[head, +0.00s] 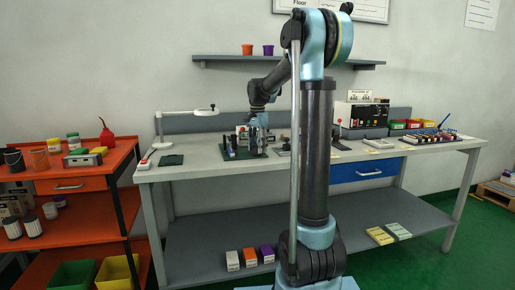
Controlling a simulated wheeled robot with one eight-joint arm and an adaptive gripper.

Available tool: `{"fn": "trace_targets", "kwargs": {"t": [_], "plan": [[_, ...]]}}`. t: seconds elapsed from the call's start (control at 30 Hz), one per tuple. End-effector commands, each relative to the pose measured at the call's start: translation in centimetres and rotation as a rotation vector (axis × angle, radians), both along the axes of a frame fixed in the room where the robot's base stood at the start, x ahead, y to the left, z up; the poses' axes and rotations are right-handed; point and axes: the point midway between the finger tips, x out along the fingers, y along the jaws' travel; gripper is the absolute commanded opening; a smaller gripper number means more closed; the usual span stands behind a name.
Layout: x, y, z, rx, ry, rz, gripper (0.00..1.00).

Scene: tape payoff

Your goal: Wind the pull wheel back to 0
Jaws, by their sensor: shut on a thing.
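My gripper (258,143) is low over the bench, pointing down at a small device (230,147) on a dark green mat (227,157). It is shut on a part at the right side of this device. The part between the fingers is mostly hidden and too small to make out. I cannot clearly make out the pull wheel, its marks or its reading from here.
The grey workbench (190,171) carries a white lamp (188,113) left of the mat and a boxy machine (361,116) to the right. Coloured bins (413,124) and a rack (432,137) stand farther right. An orange cart (90,178) is at the left.

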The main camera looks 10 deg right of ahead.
Motion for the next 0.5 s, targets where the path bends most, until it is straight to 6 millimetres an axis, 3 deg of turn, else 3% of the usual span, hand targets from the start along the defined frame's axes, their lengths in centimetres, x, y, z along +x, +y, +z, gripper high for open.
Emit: {"fn": "trace_targets", "kwargs": {"t": [0.5], "plan": [[0.12, 0.09, 0.01, 0.002, -0.003, 0.424, 0.17]]}}
